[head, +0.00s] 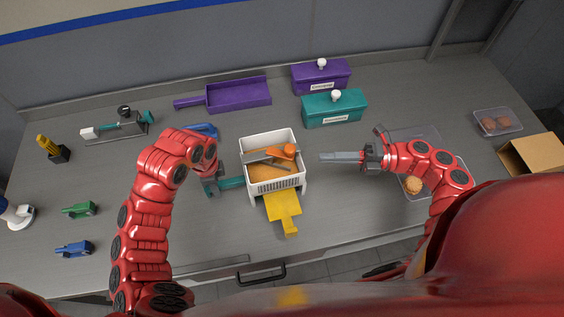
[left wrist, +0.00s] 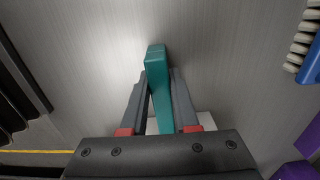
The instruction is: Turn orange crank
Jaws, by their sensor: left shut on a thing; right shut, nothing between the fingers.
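The orange crank (head: 289,150) sits in the top of a white box-shaped sifter (head: 272,138), over an orange-brown inside with a grey bar across it. My left gripper (head: 220,185) is at the sifter's left side, shut on a teal handle (head: 233,183) that reaches toward the sifter. In the left wrist view the teal handle (left wrist: 158,80) stands between the two grey fingers. My right gripper (head: 324,157) is shut and empty, just right of the sifter and apart from the crank, its fingers pointing left toward it.
A yellow scoop-like piece (head: 283,208) sticks out at the sifter's front. A clear tray (head: 412,135) with a biscuit (head: 413,185) lies under my right arm. Purple (head: 320,77) and teal (head: 333,109) lidded boxes and a purple scoop (head: 238,95) stand behind. A blue brush (left wrist: 311,65) lies near my left gripper.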

